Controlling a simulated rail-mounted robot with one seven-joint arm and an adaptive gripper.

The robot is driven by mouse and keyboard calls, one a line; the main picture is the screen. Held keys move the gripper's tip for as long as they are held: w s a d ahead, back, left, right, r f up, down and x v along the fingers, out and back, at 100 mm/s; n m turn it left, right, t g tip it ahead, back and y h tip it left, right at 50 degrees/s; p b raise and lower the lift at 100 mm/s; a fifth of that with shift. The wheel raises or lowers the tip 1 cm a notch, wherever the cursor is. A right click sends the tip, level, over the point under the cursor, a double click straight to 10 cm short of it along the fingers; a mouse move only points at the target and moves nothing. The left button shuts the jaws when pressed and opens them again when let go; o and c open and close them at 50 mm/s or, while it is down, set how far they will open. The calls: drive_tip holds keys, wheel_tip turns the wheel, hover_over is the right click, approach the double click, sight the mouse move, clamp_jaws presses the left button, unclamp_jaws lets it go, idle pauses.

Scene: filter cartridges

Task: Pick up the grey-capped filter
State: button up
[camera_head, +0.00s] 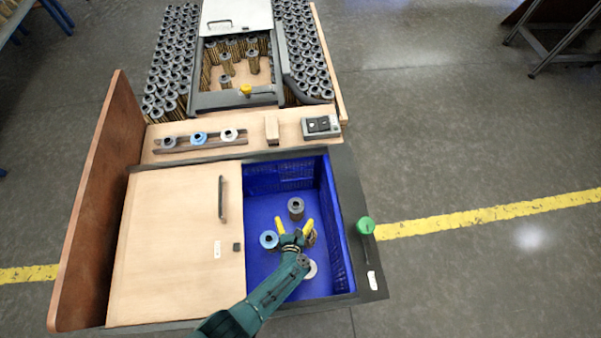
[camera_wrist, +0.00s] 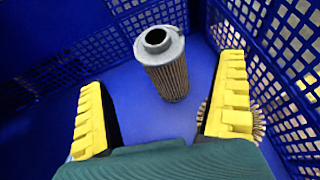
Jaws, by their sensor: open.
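The grey-capped filter (camera_head: 296,207) stands upright in the blue bin (camera_head: 340,240), towards the far side. In the wrist view it (camera_wrist: 170,70) shows its grey ring cap and tan pleated body, just beyond the fingertips. My gripper (camera_head: 294,226) is open and empty inside the bin, with its yellow fingers on the near side of the filter. In the wrist view, the fingers (camera_wrist: 160,115) are spread wide, and the filter appears in the gap beyond them, apart from both.
A blue-capped filter (camera_head: 269,239) stands left of my gripper, and a white-capped one (camera_head: 311,268) is nearer, partly hidden by my arm. Another pleated filter (camera_wrist: 258,122) shows behind the right finger. Bin walls are close. A rack (camera_head: 180,148) holds grey, blue and white caps.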

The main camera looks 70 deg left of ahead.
sight(295, 214)
drive_tip(key=b+x, duration=0.2)
drive_tip(key=x, duration=0.1)
drive_tip(key=f+b+x, duration=0.1)
drive_tip(key=b+x, duration=0.2)
drive_tip(key=x, duration=0.1)
drive_tip(key=shift+f, duration=0.1)
drive_tip(key=shift+c, duration=0.4)
drive_tip(key=shift+d, duration=0.1)
drive_tip(key=shift+c, duration=1.3)
drive_tip(key=shift+r, duration=0.25)
drive_tip(key=c, duration=1.1)
